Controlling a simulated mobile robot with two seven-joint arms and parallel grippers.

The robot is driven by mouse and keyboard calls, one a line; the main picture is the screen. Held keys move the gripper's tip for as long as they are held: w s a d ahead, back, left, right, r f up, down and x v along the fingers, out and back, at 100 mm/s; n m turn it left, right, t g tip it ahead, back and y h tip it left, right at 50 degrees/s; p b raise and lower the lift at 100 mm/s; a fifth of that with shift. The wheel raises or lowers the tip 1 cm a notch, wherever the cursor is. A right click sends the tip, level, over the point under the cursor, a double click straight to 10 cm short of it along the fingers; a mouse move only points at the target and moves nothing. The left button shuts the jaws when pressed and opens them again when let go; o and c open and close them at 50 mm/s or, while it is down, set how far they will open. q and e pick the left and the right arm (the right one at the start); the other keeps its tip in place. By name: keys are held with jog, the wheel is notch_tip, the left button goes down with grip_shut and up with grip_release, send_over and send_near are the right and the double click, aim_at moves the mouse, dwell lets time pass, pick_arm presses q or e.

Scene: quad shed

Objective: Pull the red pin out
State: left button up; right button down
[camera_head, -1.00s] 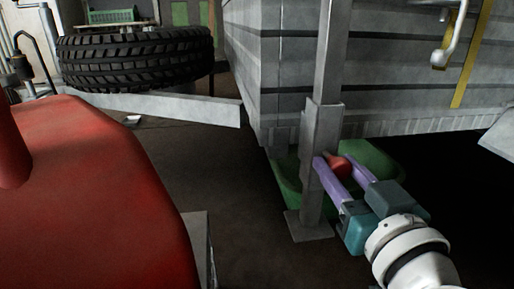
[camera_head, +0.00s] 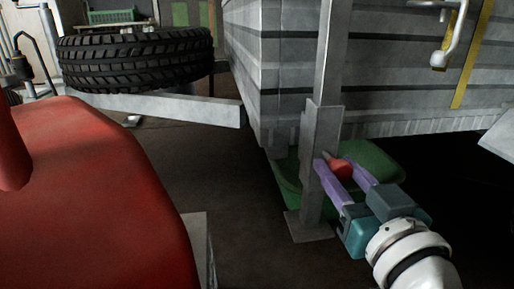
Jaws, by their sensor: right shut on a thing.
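The red pin (camera_head: 342,169) shows beside the upright metal post (camera_head: 321,150) of the trailer's support leg. My right gripper (camera_head: 340,168) reaches in from the lower right, with its purple fingers on either side of the pin, and is shut on it. The pin's red head shows between the fingers. A short grey part shows at its tip near the post; I cannot tell whether it is still inside the post. My left gripper is not in view.
The post stands on a flat foot plate (camera_head: 309,227). A green tub (camera_head: 374,158) lies behind it under the grey trailer body (camera_head: 400,75). A red rounded body (camera_head: 95,190) fills the left. A tyre (camera_head: 135,60) rests on a grey beam (camera_head: 165,108). Dark floor between is clear.

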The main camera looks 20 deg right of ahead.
aim_at(343, 174)
jog(key=shift+p+v, duration=0.65)
jog(key=shift+v, duration=0.6)
jog(key=shift+s+r, duration=0.1)
jog(key=shift+s, duration=0.2)
jog(key=shift+w, duration=0.15)
jog(key=c, duration=0.8)
grip_release()
jog(key=o, duration=0.3)
jog(key=shift+s+a, duration=0.1)
jog(key=shift+s, duration=0.15)
jog(key=shift+o, duration=0.2)
